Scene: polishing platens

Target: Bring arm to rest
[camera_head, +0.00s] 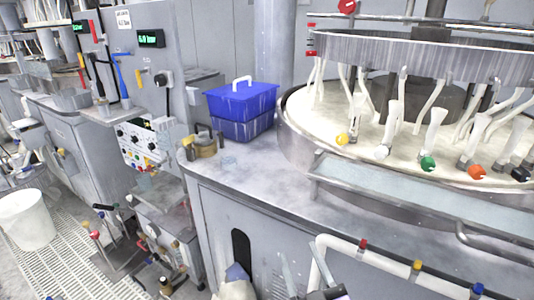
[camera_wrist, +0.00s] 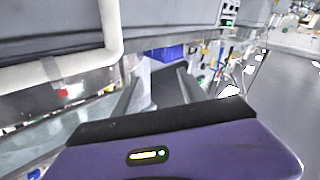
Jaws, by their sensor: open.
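My gripper (camera_head: 302,262) shows at the bottom of the head view, in front of the grey cabinet and just left of a white pipe. Its two thin grey fingers stand apart with nothing between them. In the wrist view my gripper (camera_wrist: 162,78) shows two fingers spread over a purple and black body, also empty. The rest of my arm is mostly out of the picture.
A white pipe (camera_head: 390,267) with coloured caps runs close to my gripper. Behind it are a worktop (camera_head: 255,180), a blue lidded box (camera_head: 241,108) and a round polishing platen (camera_head: 300,135). A white bucket (camera_head: 27,222) stands at left. Open floor (camera_wrist: 285,100) shows right in the wrist view.

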